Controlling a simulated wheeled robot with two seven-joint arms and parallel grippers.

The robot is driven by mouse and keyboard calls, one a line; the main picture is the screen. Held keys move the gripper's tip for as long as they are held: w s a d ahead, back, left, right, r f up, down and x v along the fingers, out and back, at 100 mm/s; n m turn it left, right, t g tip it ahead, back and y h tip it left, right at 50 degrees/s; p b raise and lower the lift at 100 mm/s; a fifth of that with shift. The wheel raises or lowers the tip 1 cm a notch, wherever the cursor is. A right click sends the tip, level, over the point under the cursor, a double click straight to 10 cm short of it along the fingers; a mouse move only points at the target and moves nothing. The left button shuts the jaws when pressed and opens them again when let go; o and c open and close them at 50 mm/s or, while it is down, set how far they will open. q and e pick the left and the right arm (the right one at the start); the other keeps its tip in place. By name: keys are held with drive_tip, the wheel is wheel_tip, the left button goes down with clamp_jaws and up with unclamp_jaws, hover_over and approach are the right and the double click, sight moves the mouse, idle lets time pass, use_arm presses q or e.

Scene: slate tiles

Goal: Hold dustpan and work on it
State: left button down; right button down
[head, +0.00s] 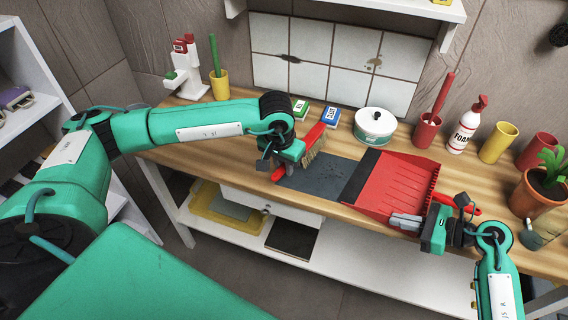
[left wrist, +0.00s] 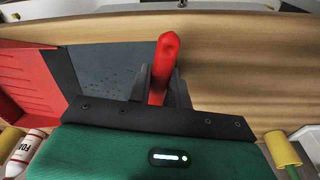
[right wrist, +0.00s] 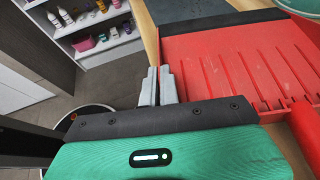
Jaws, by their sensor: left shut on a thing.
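The red dustpan (head: 400,180) with a black front lip lies on the wooden table, its open side facing left. Its red handle (head: 468,209) sticks out to the right, partly hidden by my right gripper. My left gripper (head: 283,168) is shut on a red-handled brush (head: 314,140) with tan bristles; the handle shows between the fingers in the left wrist view (left wrist: 166,70). The brush is left of the dustpan. My right gripper (head: 405,222) is beside the dustpan's near side. Its fingers look together and empty in the right wrist view (right wrist: 159,88).
A dark mat (head: 325,180) with small dark specks lies left of the dustpan. Behind stand a white round tin (head: 375,125), a red cup (head: 427,130), a foam bottle (head: 467,125) and a yellow cup (head: 498,143). A potted plant (head: 540,190) stands at the right.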

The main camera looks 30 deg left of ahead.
use_arm(q)
drive_tip(key=shift+f, duration=0.15)
idle(0.4)
drive_tip(key=shift+d, duration=0.15)
drive_tip(key=shift+s+d, duration=0.1)
drive_tip(key=shift+d, duration=1.4)
drive_tip(key=shift+s+d, duration=0.1)
drive_tip(key=shift+d, duration=1.6)
drive_tip(key=shift+s+d, duration=0.1)
drive_tip(key=shift+d, duration=1.4)
